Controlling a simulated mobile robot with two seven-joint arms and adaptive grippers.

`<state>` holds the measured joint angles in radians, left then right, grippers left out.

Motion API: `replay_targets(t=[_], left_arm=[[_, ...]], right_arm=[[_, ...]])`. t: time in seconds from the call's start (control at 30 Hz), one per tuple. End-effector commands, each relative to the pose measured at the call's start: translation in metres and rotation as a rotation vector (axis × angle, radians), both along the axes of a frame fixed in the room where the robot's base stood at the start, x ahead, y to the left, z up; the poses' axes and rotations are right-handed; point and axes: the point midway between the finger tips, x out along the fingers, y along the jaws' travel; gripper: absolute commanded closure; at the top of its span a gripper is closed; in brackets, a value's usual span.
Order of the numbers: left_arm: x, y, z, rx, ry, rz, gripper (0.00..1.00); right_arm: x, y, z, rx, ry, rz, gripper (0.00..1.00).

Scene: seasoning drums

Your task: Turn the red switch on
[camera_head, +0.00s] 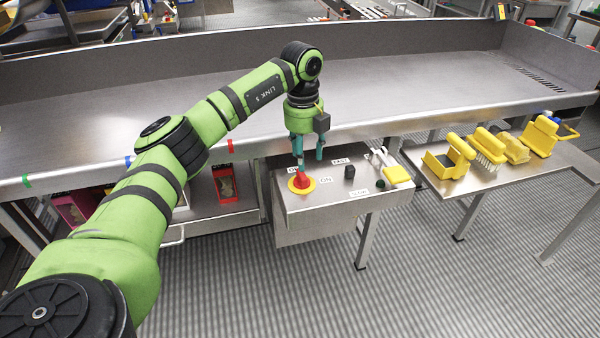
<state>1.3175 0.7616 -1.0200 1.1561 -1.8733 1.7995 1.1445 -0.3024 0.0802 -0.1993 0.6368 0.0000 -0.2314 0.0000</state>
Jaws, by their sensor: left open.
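The red switch (301,180) is a red knob on a yellow round base, on top of a steel control box (335,204). Labels reading "ON" and another word lie around it. My left gripper (309,163) reaches down over the box from the left arm. Its teal fingers are apart and empty. One finger hangs just above and behind the red switch, the other is to its right. I cannot tell whether the near finger touches the knob. My right gripper does not show.
A black knob (350,172), a small dark green button (381,184) and a yellow-handled tool (396,174) are on the same box. A steel trough (400,95) runs behind. A side table (468,186) at the right holds several yellow brushes and scoops. Striped floor lies in front.

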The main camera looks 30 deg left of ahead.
Motion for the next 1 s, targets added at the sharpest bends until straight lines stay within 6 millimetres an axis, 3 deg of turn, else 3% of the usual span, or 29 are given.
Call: replay_targets(t=[0.13, 0.5, 0.87, 0.9, 1.0], left_arm=[[-0.005, 0.013, -0.005, 0.036, 0.027, 0.032, 0.48], [-0.005, 0.012, -0.057, 0.033, 0.025, 0.029, 0.48], [-0.005, 0.011, -0.066, 0.032, 0.022, 0.027, 0.48], [-0.005, 0.011, -0.066, 0.032, 0.022, 0.027, 0.52], [-0.005, 0.011, -0.065, 0.032, 0.022, 0.027, 0.92]], right_arm=[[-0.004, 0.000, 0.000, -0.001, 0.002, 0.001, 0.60], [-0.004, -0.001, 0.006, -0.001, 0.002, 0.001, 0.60], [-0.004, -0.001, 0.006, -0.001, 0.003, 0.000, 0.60], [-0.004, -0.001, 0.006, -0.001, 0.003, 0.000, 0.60], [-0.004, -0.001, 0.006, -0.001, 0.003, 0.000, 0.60]])
